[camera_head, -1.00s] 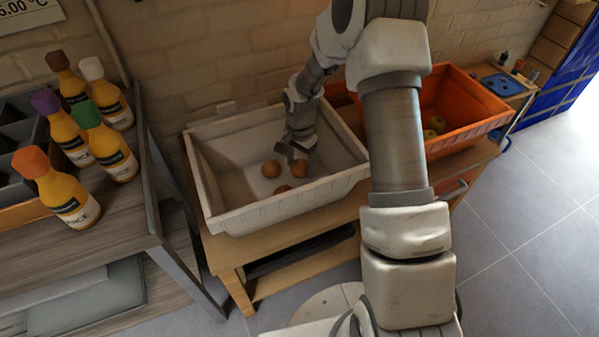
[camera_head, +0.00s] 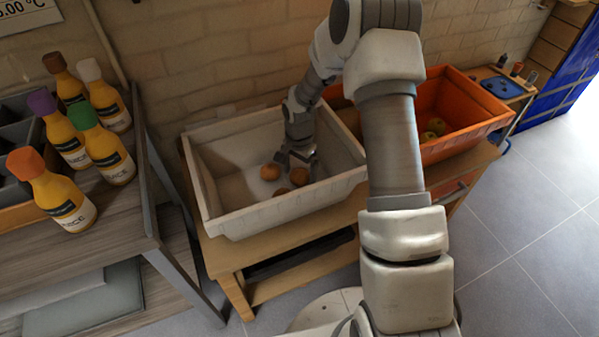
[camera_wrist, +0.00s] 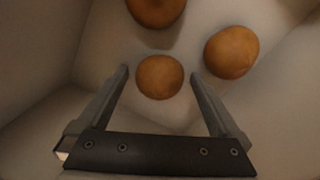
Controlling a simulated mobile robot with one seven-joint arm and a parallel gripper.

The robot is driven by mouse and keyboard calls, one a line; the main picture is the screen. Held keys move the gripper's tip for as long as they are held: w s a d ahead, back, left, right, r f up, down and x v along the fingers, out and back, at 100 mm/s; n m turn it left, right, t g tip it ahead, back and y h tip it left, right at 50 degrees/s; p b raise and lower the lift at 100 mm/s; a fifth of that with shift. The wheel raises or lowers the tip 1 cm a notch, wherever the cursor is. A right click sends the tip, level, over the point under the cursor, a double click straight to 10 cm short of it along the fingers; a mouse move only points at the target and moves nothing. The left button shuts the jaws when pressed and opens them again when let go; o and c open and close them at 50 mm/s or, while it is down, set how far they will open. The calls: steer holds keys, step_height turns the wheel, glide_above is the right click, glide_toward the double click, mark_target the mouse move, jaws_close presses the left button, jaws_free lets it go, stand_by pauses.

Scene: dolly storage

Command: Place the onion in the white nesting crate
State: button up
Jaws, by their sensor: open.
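The white nesting crate (camera_head: 290,205) stands on a wooden bench and holds three round orange-brown onions on its floor. In the head view one onion (camera_head: 270,172) lies to the left, one (camera_head: 299,176) lies under my gripper (camera_head: 297,158), and one (camera_head: 281,191) lies nearer the front wall. My gripper is down inside the crate, open. In the wrist view one onion (camera_wrist: 160,77) sits between and just beyond the fingertips of my gripper (camera_wrist: 160,72), with another (camera_wrist: 231,52) outside the right finger and one (camera_wrist: 156,10) at the top edge.
An orange crate (camera_head: 455,140) with several yellowish round items stands right of the white crate. A grey shelf (camera_head: 110,215) with several juice bottles (camera_head: 65,190) is at the left. A brick wall is close behind; open tiled floor lies right.

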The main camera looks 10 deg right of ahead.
step_height(320, 180, up, 12)
steer(key=p, duration=0.4)
step_height(320, 180, up, 10)
steer(key=n+t, duration=0.1)
steer(key=n, duration=0.1)
glide_above(299, 169)
steer(key=s, duration=0.3)
steer(key=s+r+n+t, duration=0.2)
steer(key=s+r+n, duration=0.2)
steer(key=s+r, duration=0.4)
steer(key=s+r+n+t, duration=0.2)
steer(key=s+r+n, duration=0.2)
steer(key=s, duration=1.1)
step_height(299, 169, up, 4)
steer(key=shift+d+f+t, duration=0.15)
steer(key=shift+d+t, duration=0.15)
steer(key=shift+d, duration=0.1)
step_height(299, 169, up, 20)
steer(key=p, duration=1.9)
steer(key=shift+f, duration=0.15)
